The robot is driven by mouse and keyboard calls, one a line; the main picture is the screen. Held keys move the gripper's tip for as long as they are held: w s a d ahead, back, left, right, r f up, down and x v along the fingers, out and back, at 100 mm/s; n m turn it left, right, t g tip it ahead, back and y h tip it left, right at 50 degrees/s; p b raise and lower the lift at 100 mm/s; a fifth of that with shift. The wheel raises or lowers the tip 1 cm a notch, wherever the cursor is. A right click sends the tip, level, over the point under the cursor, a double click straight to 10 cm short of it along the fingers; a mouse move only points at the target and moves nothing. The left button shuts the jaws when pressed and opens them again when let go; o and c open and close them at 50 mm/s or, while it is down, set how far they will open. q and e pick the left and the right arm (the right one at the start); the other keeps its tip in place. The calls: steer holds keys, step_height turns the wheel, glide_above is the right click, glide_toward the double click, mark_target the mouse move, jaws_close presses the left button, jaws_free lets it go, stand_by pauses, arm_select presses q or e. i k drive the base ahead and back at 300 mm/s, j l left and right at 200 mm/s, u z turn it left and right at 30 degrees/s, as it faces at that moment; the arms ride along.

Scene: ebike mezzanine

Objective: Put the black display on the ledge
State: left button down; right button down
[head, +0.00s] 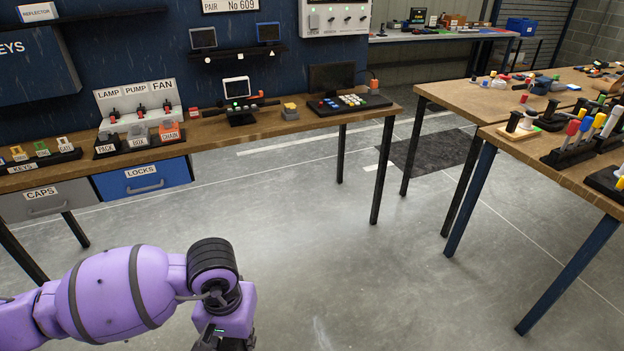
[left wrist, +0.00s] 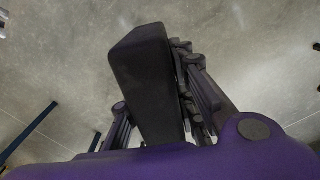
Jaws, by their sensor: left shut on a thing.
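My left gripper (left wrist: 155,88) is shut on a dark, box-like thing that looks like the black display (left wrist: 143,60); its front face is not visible. In the left wrist view a finger lies on each side of it, and bare floor shows beyond. In the head view my left arm reaches in low at the left, over the floor, with the gripper cut off by the bottom edge. The ledge (head: 233,55) is a dark shelf on the blue wall above the bench. It bears a grey-framed display (head: 203,38) and a blue-framed display (head: 268,32). My right gripper is not in view.
The wooden bench (head: 215,131) below the ledge bears a white display (head: 237,87) on a stand, a monitor (head: 331,77), switches and labelled bins. A gap shows between the ledge's two displays. Another table (head: 560,169) stands at the right. The floor between is clear.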

mark_target(238, 52)
steer(key=i, duration=1.4)
steer(key=i+j+z, duration=0.1)
steer(key=i, duration=1.25)
